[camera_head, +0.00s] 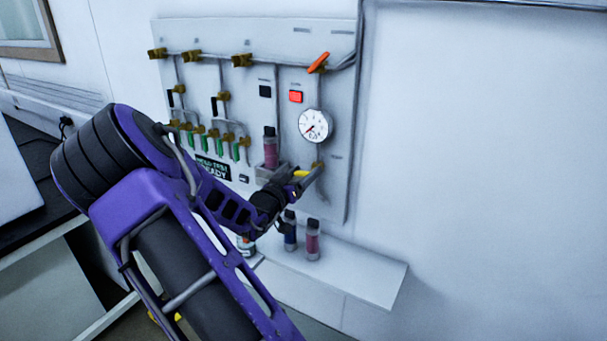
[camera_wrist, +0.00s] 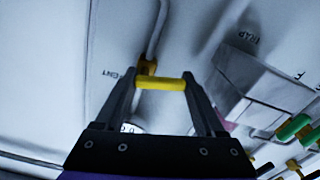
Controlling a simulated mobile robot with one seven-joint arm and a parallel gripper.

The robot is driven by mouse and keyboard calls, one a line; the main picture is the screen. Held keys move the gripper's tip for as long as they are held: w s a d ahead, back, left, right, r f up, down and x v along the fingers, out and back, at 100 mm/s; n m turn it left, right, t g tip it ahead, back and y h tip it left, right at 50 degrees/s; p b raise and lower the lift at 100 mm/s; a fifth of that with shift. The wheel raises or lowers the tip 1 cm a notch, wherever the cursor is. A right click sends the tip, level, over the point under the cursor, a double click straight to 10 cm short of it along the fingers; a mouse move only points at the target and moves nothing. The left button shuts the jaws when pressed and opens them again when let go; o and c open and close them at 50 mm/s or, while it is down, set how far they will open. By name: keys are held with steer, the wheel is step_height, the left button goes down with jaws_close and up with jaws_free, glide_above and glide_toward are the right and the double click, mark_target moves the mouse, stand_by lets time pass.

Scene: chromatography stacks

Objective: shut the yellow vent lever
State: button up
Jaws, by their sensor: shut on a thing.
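The yellow vent lever (camera_wrist: 161,84) lies between the two fingertips of my gripper (camera_wrist: 160,88) in the wrist view, with both fingers touching its ends. A brass valve body (camera_wrist: 147,66) sits just behind it on a grey pipe, beside a partly hidden panel label. In the head view the lever (camera_head: 300,173) shows as a small yellow piece below the round gauge. My gripper (camera_head: 302,178) reaches it from the lower left and is shut on it. The fingers hide part of the lever and valve.
The panel carries a gauge (camera_head: 314,125), an orange lever (camera_head: 318,62), a red square (camera_head: 296,97) and several green levers at left. A holder with a pink-filled vial (camera_head: 270,150) is close to my gripper. Two vials stand on the shelf (camera_head: 360,272) below; its right part is clear.

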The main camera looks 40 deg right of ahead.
steer(key=shift+m+b, duration=0.75)
steer(key=shift+m, duration=0.25)
steer(key=shift+r+m, duration=0.2)
steer(key=shift+m, duration=0.4)
steer(key=o, duration=1.3)
steer(key=shift+o, duration=0.2)
steer(key=p+v, duration=0.1)
steer(key=v, duration=1.6)
steer(key=shift+a, duration=0.2)
